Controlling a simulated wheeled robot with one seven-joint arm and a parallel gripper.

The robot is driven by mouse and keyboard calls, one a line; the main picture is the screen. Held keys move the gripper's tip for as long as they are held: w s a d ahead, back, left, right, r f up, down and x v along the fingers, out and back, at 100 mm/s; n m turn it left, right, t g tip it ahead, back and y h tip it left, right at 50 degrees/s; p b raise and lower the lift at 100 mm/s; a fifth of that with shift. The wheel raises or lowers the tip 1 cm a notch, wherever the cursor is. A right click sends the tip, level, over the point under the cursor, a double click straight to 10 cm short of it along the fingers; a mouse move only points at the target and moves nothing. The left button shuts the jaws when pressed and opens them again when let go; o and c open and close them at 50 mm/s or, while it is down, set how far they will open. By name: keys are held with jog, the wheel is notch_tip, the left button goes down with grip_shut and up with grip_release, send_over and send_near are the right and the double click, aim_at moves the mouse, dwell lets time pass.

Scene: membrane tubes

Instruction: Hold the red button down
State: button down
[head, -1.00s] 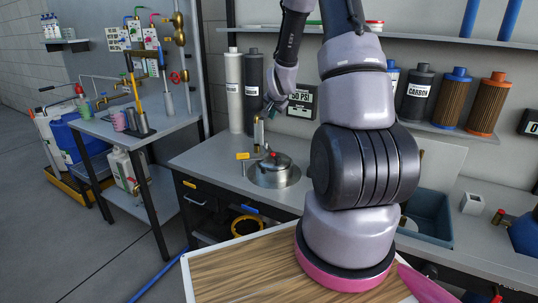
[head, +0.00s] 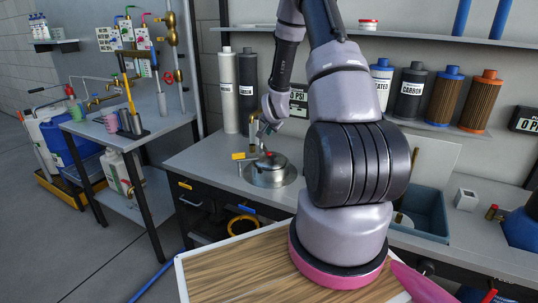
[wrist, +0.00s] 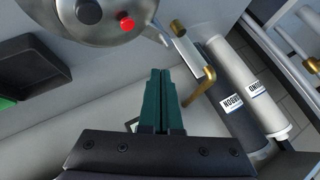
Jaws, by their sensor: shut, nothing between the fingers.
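The red button (head: 268,153) sits on top of a round metal housing (head: 270,177) set in the grey bench. In the wrist view the red button (wrist: 127,24) shows near the top edge, on the metal lid (wrist: 85,28), which is partly cut off by the frame. My gripper (head: 262,130) is above the housing in the head view. In the wrist view the dark green fingers of my gripper (wrist: 160,72) are together with nothing between them. The tips appear apart from the button, which lies beyond them and to the left.
A brass spout (wrist: 205,85) is close to the right of my fingers. A black tray (wrist: 30,78) lies left in the wrist view. A blue-grey bin (head: 425,213) is at the bench's right.

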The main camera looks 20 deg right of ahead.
send_over(269, 157)
jog(key=shift+f, duration=3.4)
jog(key=shift+f, duration=0.4)
jog(key=shift+f, duration=0.45)
dwell(3.7)
